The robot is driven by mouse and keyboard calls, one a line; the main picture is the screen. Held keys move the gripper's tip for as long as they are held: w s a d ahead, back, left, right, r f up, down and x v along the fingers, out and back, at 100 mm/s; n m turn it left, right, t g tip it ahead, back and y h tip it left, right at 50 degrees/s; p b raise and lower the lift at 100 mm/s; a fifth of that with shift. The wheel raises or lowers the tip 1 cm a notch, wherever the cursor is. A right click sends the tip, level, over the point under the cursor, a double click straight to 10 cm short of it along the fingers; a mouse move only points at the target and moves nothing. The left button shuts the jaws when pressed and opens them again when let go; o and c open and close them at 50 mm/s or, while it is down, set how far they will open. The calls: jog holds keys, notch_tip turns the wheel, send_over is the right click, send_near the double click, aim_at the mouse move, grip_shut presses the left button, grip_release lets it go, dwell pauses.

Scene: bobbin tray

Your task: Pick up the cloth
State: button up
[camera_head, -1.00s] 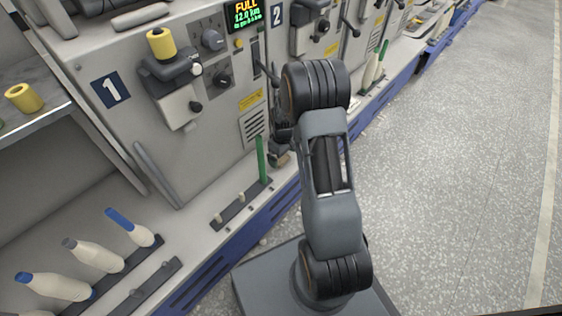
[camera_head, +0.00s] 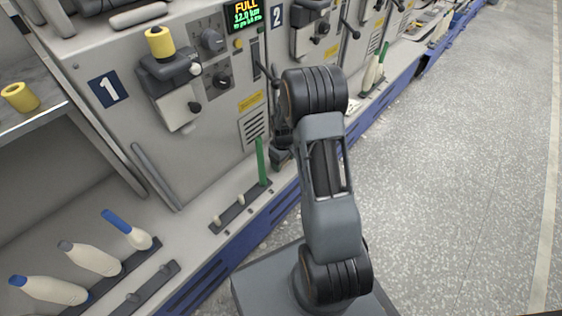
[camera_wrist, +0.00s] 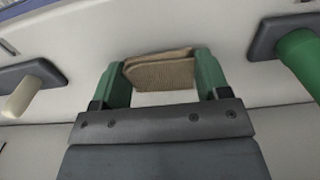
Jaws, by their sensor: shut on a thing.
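The cloth (camera_wrist: 160,72) is a folded tan-brown piece in the wrist view. It sits between the two green fingers of my gripper (camera_wrist: 160,76), which is shut on it. A pale machine surface lies behind the cloth; I cannot tell whether the cloth touches it. In the head view my arm hides the cloth and most of the gripper.
A green tube stands on a peg rail (camera_head: 240,204) on the machine ledge, and a green piece (camera_wrist: 298,58) shows at right in the wrist view. Full bobbins (camera_head: 92,258) lie at the lower left. A yellow cone (camera_head: 160,42) sits above. The floor (camera_head: 450,180) at right is clear.

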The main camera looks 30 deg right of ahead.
jog(key=shift+r, duration=0.5)
notch_tip(320, 180, up, 2)
jog(key=shift+r+p, duration=0.2)
jog(key=shift+p, duration=0.55)
jog(key=d+r+p, duration=0.1)
jog(key=d+r, duration=0.2)
jog(key=d, duration=0.1)
jog(key=d+r+p, duration=0.2)
jog(key=d+r, duration=0.1)
jog(key=d, duration=0.2)
jog(key=d+r+p, duration=0.2)
jog(key=d+r, duration=0.1)
jog(key=d, duration=0.2)
jog(key=shift+w+r, duration=0.1)
jog(key=shift+r, duration=0.2)
